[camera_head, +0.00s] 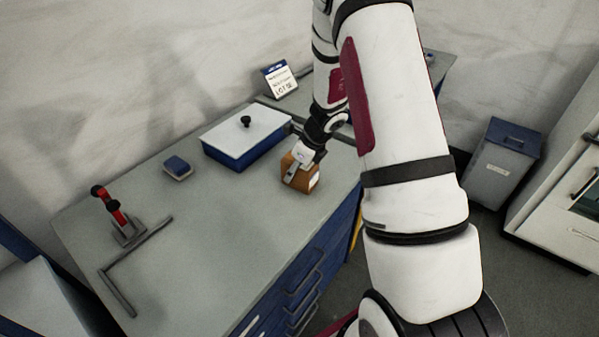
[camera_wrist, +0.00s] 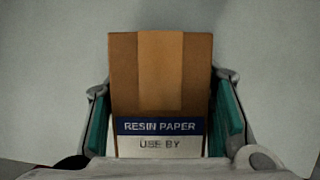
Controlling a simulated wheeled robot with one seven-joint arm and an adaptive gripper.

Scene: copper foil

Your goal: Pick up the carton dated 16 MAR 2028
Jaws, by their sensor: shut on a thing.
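A brown carton (camera_head: 299,178) stands on the grey bench top, right of the blue box. My gripper (camera_head: 303,168) reaches down to it and is shut on it. In the wrist view the carton (camera_wrist: 160,75) sits between the two teal-padded fingers of my gripper (camera_wrist: 165,120). A lighter tape strip runs down its middle. Its label (camera_wrist: 160,132) reads "RESIN PAPER" and "USE BY"; the date is hidden below. I cannot tell whether the carton touches the bench.
A blue box with a white lid (camera_head: 245,138) stands close left of the carton. A small blue block (camera_head: 177,167), a red-handled clamp (camera_head: 118,217) and an angled bar (camera_head: 120,288) lie further left. A sign (camera_head: 280,80) stands behind. The bench's front middle is clear.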

